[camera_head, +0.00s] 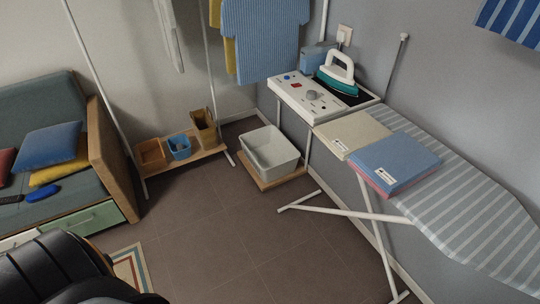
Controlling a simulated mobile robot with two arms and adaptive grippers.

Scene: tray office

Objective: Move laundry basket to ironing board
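The laundry basket, a light grey open tub (270,160), stands upright on a low wooden platform (283,181) on the floor by the back wall. Its inside looks empty. The ironing board (475,200) has a blue-grey striped cover and white crossed legs, and it runs along the right wall. Folded beige cloth (350,133) and a blue folded stack (398,158) with pink beneath lie on its far part. Neither of my grippers shows in the head view.
A rack (212,153) with small bins and hanging clothes is at the back. A sofa (60,170) is at left, and a black padded thing (55,275) fills the lower left corner. The middle floor is clear.

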